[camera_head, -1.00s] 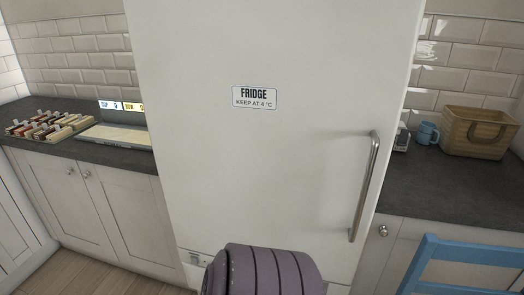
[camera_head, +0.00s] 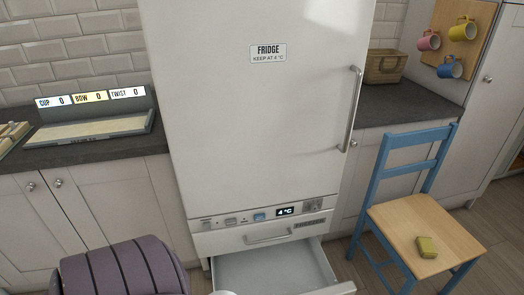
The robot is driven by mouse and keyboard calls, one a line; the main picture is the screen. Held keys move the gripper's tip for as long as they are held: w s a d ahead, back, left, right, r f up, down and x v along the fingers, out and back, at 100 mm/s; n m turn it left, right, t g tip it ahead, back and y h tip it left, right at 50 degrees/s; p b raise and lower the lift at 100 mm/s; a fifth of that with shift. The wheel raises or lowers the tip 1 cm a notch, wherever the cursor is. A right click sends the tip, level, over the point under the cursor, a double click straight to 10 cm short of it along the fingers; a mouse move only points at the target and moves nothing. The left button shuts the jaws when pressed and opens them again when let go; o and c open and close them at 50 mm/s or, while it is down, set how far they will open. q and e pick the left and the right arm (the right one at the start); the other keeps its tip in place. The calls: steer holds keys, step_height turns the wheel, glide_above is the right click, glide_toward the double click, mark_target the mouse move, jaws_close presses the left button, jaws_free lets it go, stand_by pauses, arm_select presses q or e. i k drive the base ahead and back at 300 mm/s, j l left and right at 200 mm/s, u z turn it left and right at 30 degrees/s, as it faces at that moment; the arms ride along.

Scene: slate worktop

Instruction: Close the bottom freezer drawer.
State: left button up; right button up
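The tall white fridge (camera_head: 262,110) stands in the middle of the head view, its upper door shut. Below the control panel (camera_head: 262,215) a drawer front with a bar handle (camera_head: 268,237) sits flush. Below that, an open drawer (camera_head: 270,270) sticks out towards me. Its pale inside looks empty where it shows. Its right side and corner (camera_head: 335,287) show at the bottom edge; most of its front is cut off by the frame. Neither of my grippers is in view.
A purple ribbed, padded object (camera_head: 120,270) fills the bottom left, left of the open drawer. A blue chair with a wooden seat (camera_head: 425,235) stands to the right, a small yellow-green item (camera_head: 427,247) on it. Floor (camera_head: 490,195) shows on the right.

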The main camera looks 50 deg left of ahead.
mark_target(270, 272)
steer(key=k+j, duration=0.25)
steer(key=j, duration=0.15)
steer(key=k+j, duration=0.25)
steer(key=j, duration=0.15)
steer(key=k+j+u, duration=0.1)
steer(key=k+j, duration=0.15)
steer(key=j, duration=0.15)
steer(key=k+j, duration=0.2)
steer(key=j, duration=0.2)
